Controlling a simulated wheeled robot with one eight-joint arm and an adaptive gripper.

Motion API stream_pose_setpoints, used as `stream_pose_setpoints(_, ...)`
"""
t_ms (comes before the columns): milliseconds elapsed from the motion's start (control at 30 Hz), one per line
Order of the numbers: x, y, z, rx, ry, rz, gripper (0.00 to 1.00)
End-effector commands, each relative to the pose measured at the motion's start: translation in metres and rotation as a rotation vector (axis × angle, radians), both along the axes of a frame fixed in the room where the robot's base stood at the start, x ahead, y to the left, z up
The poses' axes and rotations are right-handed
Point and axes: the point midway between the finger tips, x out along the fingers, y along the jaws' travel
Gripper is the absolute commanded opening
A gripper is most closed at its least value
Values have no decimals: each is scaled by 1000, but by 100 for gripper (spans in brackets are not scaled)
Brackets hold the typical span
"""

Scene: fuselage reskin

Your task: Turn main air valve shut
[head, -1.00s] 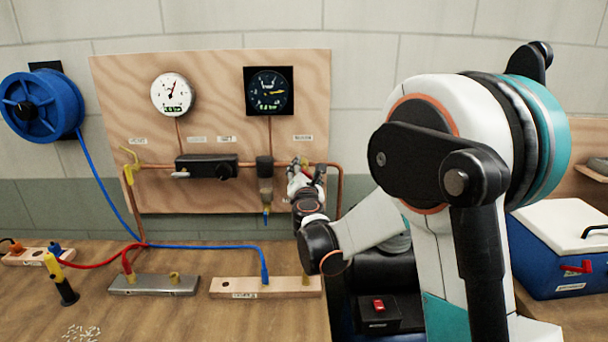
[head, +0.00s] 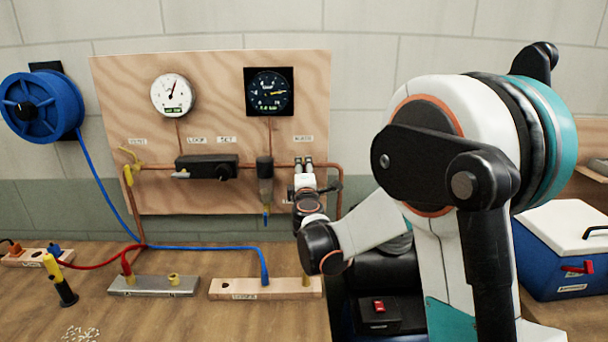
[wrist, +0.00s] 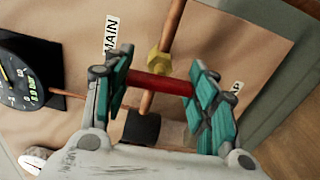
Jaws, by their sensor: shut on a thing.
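The main air valve shows in the wrist view as a brass hex body (wrist: 158,64) on a copper pipe, beside a label reading MAIN (wrist: 111,36). Its red handle (wrist: 160,87) lies roughly across the pipe. My gripper (wrist: 160,88) is shut on the red handle, with a green pad against each end of it. In the head view my gripper (head: 304,164) is at the right part of the plywood panel (head: 220,80), over the pipe. It hides the valve there.
A white gauge (head: 172,95) and a dark gauge (head: 269,92) hang on the panel. A black regulator block (head: 207,166) and a filter bowl (head: 265,185) sit left of my gripper. Hoses and fitting blocks lie on the bench (head: 190,315) below.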

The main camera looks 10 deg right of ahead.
Motion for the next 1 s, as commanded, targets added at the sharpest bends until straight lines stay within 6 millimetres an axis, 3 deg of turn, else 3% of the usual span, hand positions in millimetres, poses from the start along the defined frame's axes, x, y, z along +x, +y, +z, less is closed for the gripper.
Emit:
stream_pose_setpoints(700, 0, -1, -1, 75, -15, -1, 28)
stream_pose_setpoints(733, 0, -1, -1, 75, -15, -1, 57)
stream_pose_setpoints(800, 0, -1, -1, 75, -15, -2, 73)
stream_pose_setpoints(1000, 0, 0, 0, 74, -15, -1, 73)
